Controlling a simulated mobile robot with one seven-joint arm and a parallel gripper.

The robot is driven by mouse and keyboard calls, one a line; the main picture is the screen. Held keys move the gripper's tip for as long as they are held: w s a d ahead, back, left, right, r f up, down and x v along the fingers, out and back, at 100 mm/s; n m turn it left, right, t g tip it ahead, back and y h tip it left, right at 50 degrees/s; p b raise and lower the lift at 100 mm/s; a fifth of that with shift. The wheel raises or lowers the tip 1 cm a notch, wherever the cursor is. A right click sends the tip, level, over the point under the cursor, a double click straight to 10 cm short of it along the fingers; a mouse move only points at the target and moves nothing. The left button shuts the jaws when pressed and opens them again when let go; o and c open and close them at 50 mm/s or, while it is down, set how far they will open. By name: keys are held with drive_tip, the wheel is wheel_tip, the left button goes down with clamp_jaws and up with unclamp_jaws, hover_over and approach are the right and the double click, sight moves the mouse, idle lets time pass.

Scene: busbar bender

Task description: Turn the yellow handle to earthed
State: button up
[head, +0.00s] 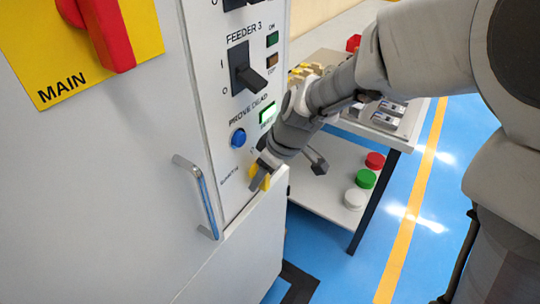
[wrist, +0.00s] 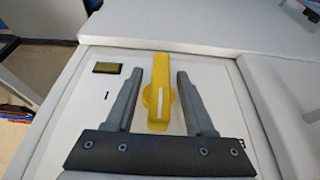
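The yellow handle (wrist: 160,95) is on the light cabinet panel and has a white line along it. In the wrist view it lies between the two fingers of my gripper (wrist: 158,90), with a clear gap on each side. In the head view the yellow handle (head: 265,178) shows only in part, low on the panel, with my gripper (head: 259,173) over it. The gripper is open and straddles the handle. A dark mark and a small dark label with yellowish text (wrist: 107,68) are left of the handle in the wrist view.
A blue button (head: 238,138) and a lit green indicator (head: 267,112) sit above the handle. A metal door pull (head: 197,195) is to the left, and a red main switch (head: 105,32) is higher up. A table with a lower shelf (head: 325,205) stands close on the right.

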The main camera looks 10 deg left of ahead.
clamp_jaws()
drive_tip(key=shift+g, duration=0.3)
drive_tip(key=m+g+y, duration=0.1)
drive_tip(key=g, duration=0.1)
drive_tip(key=shift+g+y, duration=0.3)
drive_tip(key=m+g+y+p, duration=0.1)
drive_tip(key=g+y+p, duration=0.1)
drive_tip(key=g, duration=0.2)
drive_tip(key=shift+r+p, duration=0.15)
drive_tip(key=shift+p, duration=0.2)
drive_tip(key=m+g+y+p, duration=0.1)
drive_tip(key=g+y, duration=0.1)
drive_tip(key=g, duration=0.2)
drive_tip(key=shift+a+y, duration=0.1)
drive_tip(key=shift+y, duration=0.3)
drive_tip(key=shift+m+g+y, duration=0.8)
drive_tip(key=shift+g+y, duration=0.3)
drive_tip(key=shift+g, duration=0.4)
drive_tip(key=shift+s+r, duration=0.1)
drive_tip(key=shift+o, duration=0.4)
unclamp_jaws()
